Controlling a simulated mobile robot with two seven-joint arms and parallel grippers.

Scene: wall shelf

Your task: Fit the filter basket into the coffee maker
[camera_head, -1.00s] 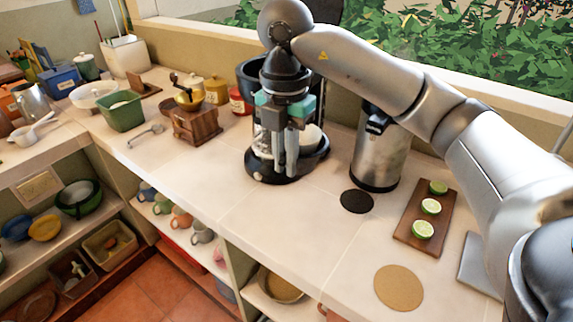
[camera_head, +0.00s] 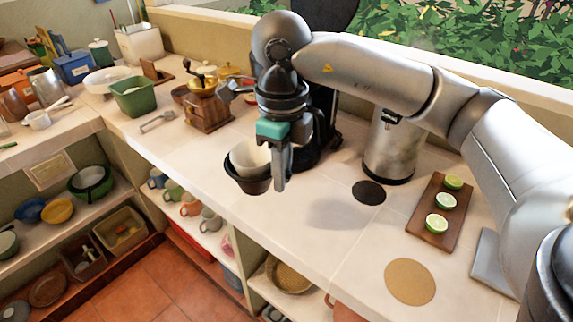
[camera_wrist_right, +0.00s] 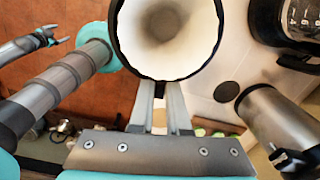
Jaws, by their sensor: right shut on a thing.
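The filter basket (camera_head: 247,183) is a black cup with a white paper filter (camera_head: 250,157) inside. My right gripper (camera_head: 280,184) is shut on its right side and holds it upright above the counter. In the right wrist view the basket (camera_wrist_right: 114,38) opens toward the camera, just beyond the right fingertips (camera_wrist_right: 160,88). The black coffee maker (camera_head: 326,118) stands behind my right gripper, which hides much of it. Its glass carafe (camera_wrist_right: 292,20) shows at top right in the wrist view. My left gripper (camera_wrist_right: 58,36) shows there at far left, open and empty, away from the basket.
A steel flask (camera_head: 388,150) stands right of the coffee maker, near a dark round mat (camera_head: 369,192) and a board (camera_head: 429,225) with lime halves. A wooden grinder (camera_head: 208,108) is behind the basket at left. The front counter around a cork mat (camera_head: 410,281) has free room.

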